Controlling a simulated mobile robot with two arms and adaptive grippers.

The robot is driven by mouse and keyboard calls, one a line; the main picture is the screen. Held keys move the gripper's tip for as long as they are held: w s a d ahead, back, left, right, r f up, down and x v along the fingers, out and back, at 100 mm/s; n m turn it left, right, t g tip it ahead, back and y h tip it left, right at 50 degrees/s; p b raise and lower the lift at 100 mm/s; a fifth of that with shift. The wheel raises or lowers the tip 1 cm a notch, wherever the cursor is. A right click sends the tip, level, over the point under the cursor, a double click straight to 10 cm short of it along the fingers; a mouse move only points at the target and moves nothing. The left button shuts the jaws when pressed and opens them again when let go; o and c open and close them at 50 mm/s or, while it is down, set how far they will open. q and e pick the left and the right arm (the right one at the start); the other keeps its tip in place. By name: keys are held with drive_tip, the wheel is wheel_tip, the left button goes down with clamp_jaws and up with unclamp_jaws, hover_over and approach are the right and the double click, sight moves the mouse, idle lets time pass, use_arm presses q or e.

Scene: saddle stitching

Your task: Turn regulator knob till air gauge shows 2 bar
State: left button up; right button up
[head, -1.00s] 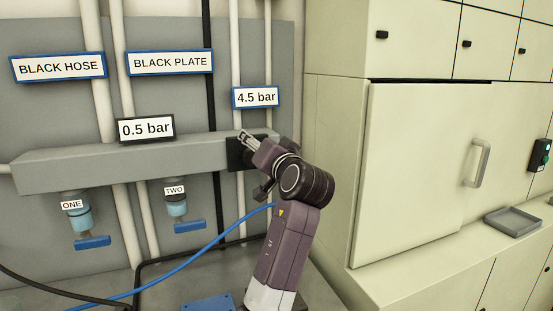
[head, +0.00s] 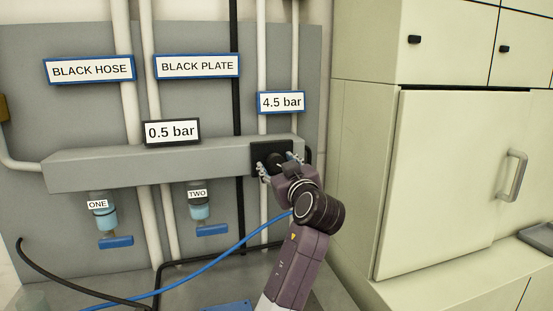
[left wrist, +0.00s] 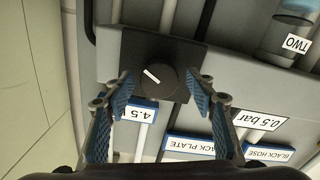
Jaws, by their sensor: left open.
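The round black regulator knob (head: 276,160) sits on a black square plate (head: 258,152) at the right end of a grey bar. In the left wrist view the knob (left wrist: 152,76) has a white pointer line that lies slanted. A black-framed readout (head: 172,132) on top of the bar shows 0.5 bar. A blue-framed sign (head: 281,102) above the knob reads 4.5 bar. My left gripper (head: 279,170) is open in front of the knob. In the left wrist view its blue-padded fingers (left wrist: 157,88) stand on either side of the knob; I cannot tell whether they touch it. My right gripper is not in view.
Two valves labelled ONE (head: 103,213) and TWO (head: 200,208) with blue handles hang under the bar. A blue hose (head: 215,262) runs behind my arm. A pale cabinet (head: 440,180) with a handle stands to the right.

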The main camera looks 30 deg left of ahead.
use_arm(q)
drive_tip(key=shift+x, duration=0.9)
drive_tip(key=c, duration=1.2)
drive_tip(key=shift+m, duration=0.3)
